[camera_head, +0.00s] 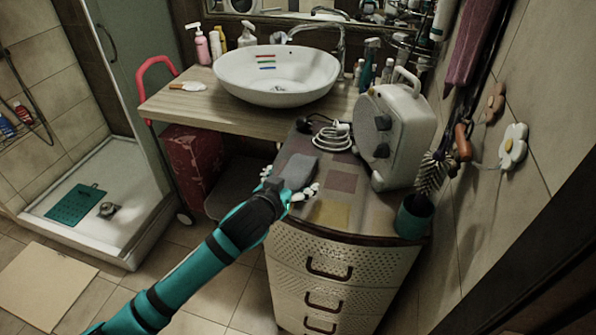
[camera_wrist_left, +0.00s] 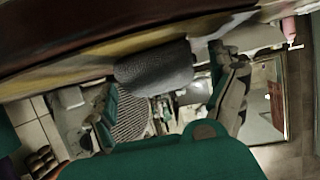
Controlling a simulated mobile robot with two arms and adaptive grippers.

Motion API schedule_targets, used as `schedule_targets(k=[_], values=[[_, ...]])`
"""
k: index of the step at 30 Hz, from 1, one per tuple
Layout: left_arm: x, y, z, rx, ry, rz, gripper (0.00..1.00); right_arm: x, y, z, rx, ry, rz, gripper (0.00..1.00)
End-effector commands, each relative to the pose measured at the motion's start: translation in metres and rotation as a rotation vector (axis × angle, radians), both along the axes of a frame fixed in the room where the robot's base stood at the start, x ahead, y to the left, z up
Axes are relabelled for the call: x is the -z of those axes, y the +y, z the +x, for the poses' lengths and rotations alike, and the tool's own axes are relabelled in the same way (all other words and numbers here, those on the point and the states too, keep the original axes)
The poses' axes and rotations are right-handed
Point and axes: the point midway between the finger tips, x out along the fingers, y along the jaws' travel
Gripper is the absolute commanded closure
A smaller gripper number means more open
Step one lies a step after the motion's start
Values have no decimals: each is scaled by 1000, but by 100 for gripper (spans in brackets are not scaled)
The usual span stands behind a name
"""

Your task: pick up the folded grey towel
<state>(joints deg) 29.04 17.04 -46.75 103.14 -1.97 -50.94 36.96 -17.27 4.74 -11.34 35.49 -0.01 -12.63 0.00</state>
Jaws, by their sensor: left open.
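The folded grey towel (camera_head: 298,168) lies on the patterned top of the drawer cabinet, near its left edge. In the left wrist view the towel (camera_wrist_left: 153,66) is a dark grey rounded slab ahead of the jaws. My left gripper (camera_head: 290,182) is open at the near end of the towel, with one finger to each side. The gripper also shows in the left wrist view (camera_wrist_left: 168,82). I cannot tell whether the fingers touch the towel, and its near end is partly hidden by the gripper. My right gripper is not in view.
A white heater (camera_head: 402,130) and a coiled white cable (camera_head: 335,138) stand behind the towel on the cabinet (camera_head: 385,225). A teal cup (camera_head: 413,217) is at the cabinet's right corner. A wooden counter (camera_head: 180,103) with a white basin (camera_head: 275,82) is behind.

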Motion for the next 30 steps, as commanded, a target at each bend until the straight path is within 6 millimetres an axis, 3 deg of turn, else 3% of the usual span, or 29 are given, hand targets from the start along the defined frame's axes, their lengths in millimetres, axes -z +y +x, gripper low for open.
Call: schedule_targets(k=[5,19,30], values=[[0,0,0,0,0,0,8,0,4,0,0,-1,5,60],[0,0,0,0,1,0,67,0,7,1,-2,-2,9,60],[-4,0,0,1,-2,-1,67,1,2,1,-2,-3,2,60]])
